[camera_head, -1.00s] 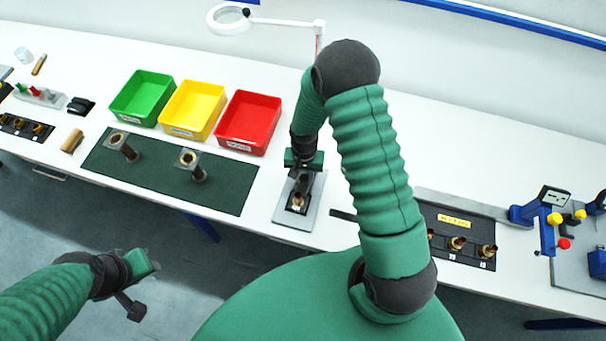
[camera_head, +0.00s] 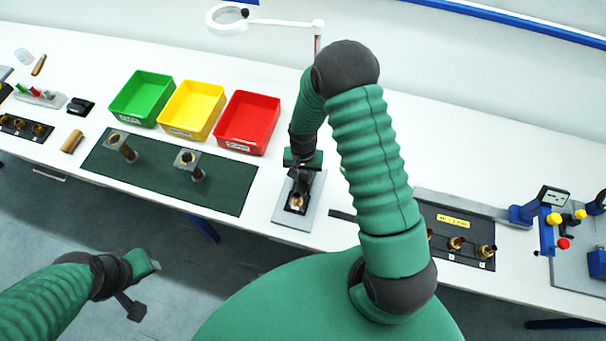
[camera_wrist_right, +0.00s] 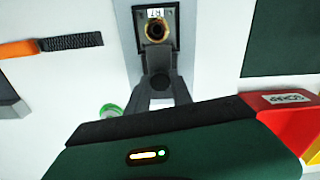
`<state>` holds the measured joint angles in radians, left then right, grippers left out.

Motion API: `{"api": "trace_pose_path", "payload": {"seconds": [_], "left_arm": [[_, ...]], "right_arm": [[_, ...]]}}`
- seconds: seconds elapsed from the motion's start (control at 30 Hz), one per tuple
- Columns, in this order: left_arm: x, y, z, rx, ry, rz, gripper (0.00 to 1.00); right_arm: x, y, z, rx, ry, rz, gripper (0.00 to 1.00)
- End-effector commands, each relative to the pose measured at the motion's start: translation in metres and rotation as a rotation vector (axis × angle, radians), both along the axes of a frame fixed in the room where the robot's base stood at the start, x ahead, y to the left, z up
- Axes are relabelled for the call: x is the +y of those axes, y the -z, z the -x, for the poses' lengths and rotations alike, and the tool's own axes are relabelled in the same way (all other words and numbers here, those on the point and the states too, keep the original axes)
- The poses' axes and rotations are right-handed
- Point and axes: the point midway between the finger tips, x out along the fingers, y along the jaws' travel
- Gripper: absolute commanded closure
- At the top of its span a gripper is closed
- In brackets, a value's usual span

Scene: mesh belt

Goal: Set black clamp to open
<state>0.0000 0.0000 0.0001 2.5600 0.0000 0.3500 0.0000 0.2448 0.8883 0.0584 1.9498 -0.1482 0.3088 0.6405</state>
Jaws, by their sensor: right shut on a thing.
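The black clamp (camera_head: 297,194) sits on a light grey plate (camera_head: 306,212) near the front edge of the bench, with a brass ring part in its square black seat. In the right wrist view the clamp's dark lever (camera_wrist_right: 157,62) rises just below the brass ring (camera_wrist_right: 156,24). My right gripper (camera_wrist_right: 159,88) is shut on the clamp's lever, its grey fingers on both sides; in the head view it (camera_head: 302,172) is partly hidden by my arm. My left gripper (camera_head: 142,284) hangs in front of the bench, away from the clamp, its fingers apart and empty.
Green (camera_head: 142,97), yellow (camera_head: 192,109) and red (camera_head: 247,122) bins stand behind a dark green mat (camera_head: 228,188) holding two brass parts. A black tray (camera_head: 470,258) with brass parts is to the right. A magnifier lamp (camera_head: 228,19) stands behind. An orange-and-black tool (camera_wrist_right: 50,46) lies beside the clamp.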

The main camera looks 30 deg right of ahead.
Motion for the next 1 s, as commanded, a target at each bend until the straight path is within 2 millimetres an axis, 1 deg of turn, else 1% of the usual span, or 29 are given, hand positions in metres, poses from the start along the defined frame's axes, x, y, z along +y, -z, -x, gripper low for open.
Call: {"api": "trace_pose_path", "payload": {"seconds": [0.1, 0.2, 0.43, 0.47, 0.6, 0.9, 1.0], "left_arm": [[0.0, 0.006, 0.0, 0.0, 0.0, 0.0, 0.64], [0.0, 0.009, 0.0, 0.0, 0.0, 0.0, 0.64], [0.0, 0.007, 0.0, 0.0, 0.0, 0.0, 0.64], [0.0, 0.007, 0.0, 0.0, 0.0, 0.0, 0.64], [0.0, 0.007, 0.0, 0.0, 0.0, 0.0, 0.64], [0.0, 0.008, 0.0, 0.0, 0.0, 0.0, 0.64], [0.0, 0.01, 0.0, 0.0, 0.0, 0.0, 0.64]], "right_arm": [[-0.012, 0.002, -0.011, -0.006, 0.004, 0.002, 1.0], [-0.019, 0.0, -0.018, -0.007, 0.002, 0.002, 1.0], [-0.021, -0.001, -0.019, -0.008, 0.002, 0.003, 1.0], [-0.021, -0.002, -0.019, -0.009, 0.002, 0.004, 0.71], [-0.02, -0.001, -0.018, -0.007, 0.002, 0.003, 0.52], [-0.019, -0.001, -0.017, -0.004, 0.001, 0.001, 0.51], [-0.02, -0.008, -0.018, -0.005, 0.002, 0.002, 0.51]]}}
